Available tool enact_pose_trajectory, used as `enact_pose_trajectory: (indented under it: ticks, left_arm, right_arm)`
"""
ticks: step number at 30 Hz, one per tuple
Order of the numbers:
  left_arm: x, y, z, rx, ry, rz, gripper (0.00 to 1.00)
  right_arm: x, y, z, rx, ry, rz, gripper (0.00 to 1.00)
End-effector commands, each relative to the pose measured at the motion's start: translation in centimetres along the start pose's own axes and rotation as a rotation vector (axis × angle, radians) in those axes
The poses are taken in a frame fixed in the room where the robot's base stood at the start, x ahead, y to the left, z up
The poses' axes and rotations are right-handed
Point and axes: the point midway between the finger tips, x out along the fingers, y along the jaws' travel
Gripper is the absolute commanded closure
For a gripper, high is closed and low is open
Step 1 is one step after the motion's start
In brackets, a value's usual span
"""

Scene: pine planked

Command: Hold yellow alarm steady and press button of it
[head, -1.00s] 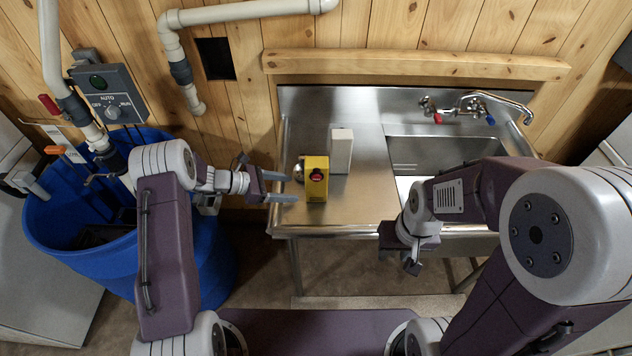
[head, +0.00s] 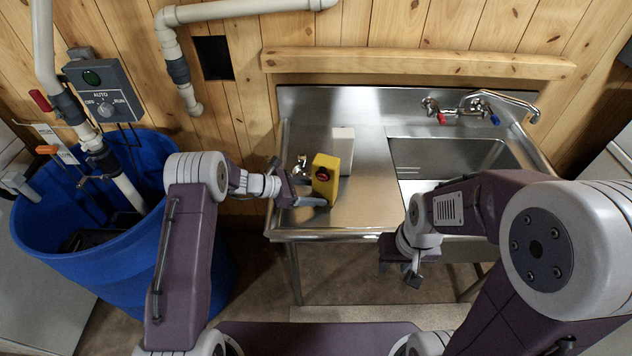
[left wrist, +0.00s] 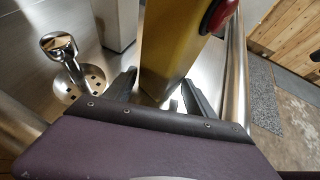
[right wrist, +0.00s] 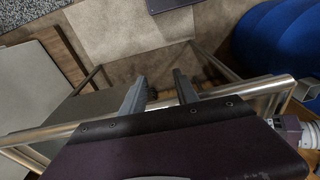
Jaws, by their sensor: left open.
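The yellow alarm (head: 326,178) stands on the left part of the steel counter, slightly turned and leaning in the head view. Its red button (head: 323,174) faces the front; it also shows at the top of the left wrist view (left wrist: 218,14). My left gripper (head: 312,197) is open at the alarm's lower part. In the left wrist view the yellow body (left wrist: 172,50) stands between the two fingers, and firm contact cannot be told. My right gripper (right wrist: 160,88) is open and empty, low in front of the counter's edge, away from the alarm.
A white block (head: 343,148) stands just behind the alarm. A small metal fixture (left wrist: 60,48) is left of it. The sink (head: 450,158) with its faucet (head: 480,105) lies to the right. A blue barrel (head: 130,270) is at the left. The counter's front is clear.

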Motion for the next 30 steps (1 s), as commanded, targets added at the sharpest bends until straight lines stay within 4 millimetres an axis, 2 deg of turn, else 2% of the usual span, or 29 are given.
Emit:
enact_pose_trajectory:
  ticks: [1, 3, 7, 11, 12, 15, 16, 30]
  left_arm:
    - [-0.02, 0.01, 0.01, 0.000, 0.000, 0.000, 0.44]
    - [-0.02, 0.01, 0.00, 0.000, 0.000, 0.000, 0.63]
    - [-0.03, 0.01, -0.01, 0.000, 0.000, 0.000, 0.71]
    - [-0.03, 0.00, -0.02, 0.000, 0.000, 0.000, 0.72]
    - [-0.03, 0.00, -0.02, 0.000, 0.000, 0.000, 0.72]
    - [-0.03, 0.00, -0.03, 0.000, 0.000, 0.000, 0.73]
    - [-0.03, 0.00, -0.03, 0.000, 0.000, 0.000, 0.73]
    - [-0.02, -0.02, -0.06, 0.000, 0.001, 0.000, 0.73]
  right_arm:
    - [-0.01, 0.00, 0.00, 0.000, 0.000, 0.000, 0.64]
    - [-0.01, 0.00, 0.00, 0.000, 0.000, 0.000, 0.64]
    - [-0.01, 0.00, 0.00, 0.000, 0.000, 0.000, 0.64]
    - [0.00, 0.00, 0.00, 0.000, 0.000, 0.000, 0.64]
    - [0.00, 0.00, 0.00, 0.000, 0.000, 0.000, 0.66]
    - [0.00, 0.00, 0.00, 0.000, 0.000, 0.000, 0.94]
    - [0.00, 0.00, 0.00, 0.000, 0.000, 0.000, 1.00]
    - [0.00, 0.00, 0.00, 0.000, 0.000, 0.000, 1.00]
